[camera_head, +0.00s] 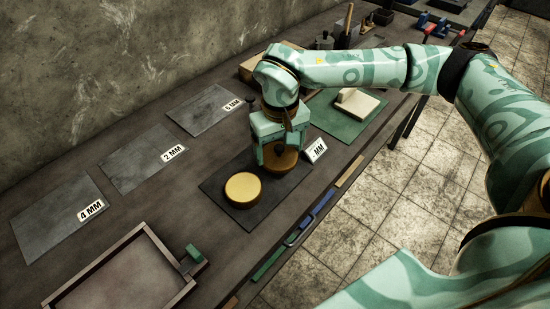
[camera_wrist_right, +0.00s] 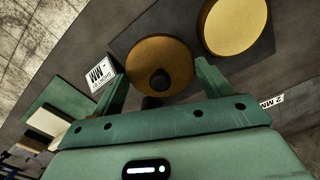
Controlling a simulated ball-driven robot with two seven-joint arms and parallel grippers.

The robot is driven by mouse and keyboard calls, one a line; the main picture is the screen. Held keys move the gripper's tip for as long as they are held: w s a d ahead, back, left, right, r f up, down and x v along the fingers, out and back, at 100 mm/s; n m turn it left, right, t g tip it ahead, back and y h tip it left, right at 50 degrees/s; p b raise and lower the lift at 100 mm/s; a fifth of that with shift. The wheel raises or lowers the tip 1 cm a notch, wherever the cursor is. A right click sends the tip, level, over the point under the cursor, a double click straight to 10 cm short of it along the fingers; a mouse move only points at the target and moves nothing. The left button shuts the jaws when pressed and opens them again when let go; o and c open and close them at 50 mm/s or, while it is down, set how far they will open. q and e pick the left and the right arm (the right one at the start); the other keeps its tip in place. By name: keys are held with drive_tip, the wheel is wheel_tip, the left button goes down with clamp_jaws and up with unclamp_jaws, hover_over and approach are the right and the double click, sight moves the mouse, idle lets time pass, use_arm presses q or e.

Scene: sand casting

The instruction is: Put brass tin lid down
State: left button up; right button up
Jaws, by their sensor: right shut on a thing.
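The brass tin lid (camera_head: 284,163), round with a dark knob, is in my right gripper (camera_head: 279,150). In the right wrist view the lid (camera_wrist_right: 150,52) shows between the two fingers of the right gripper (camera_wrist_right: 158,85), which is shut on it. The lid is at or just above the dark mat (camera_head: 222,204); I cannot tell if it touches. A round, yellower brass piece (camera_head: 243,188) lies on the same mat beside the lid, and also shows in the right wrist view (camera_wrist_right: 236,24). My left gripper is not in view.
Grey plates with labels 4 MM (camera_head: 55,215), 2 MM (camera_head: 145,160) and another (camera_head: 205,110) lie along the wall. A tilted MM card (camera_head: 316,150) stands by the mat. A wooden-rimmed tray (camera_head: 185,290) is at front left. A green mat (camera_head: 335,122) bears a pale block (camera_head: 357,103).

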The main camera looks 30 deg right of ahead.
sight(275, 158)
drive_tip(key=shift+w+a+f, duration=0.1)
drive_tip(key=shift+w+f, duration=0.35)
drive_tip(key=shift+f, duration=0.1)
drive_tip(key=f+b, duration=0.1)
drive_tip(key=f, duration=0.2)
drive_tip(key=shift+w+f+b, duration=0.2)
drive_tip(key=shift+f+b, duration=0.15)
drive_tip(key=shift+r, duration=0.1)
drive_tip(key=o, duration=1)
drive_tip(key=shift+c, duration=0.2)
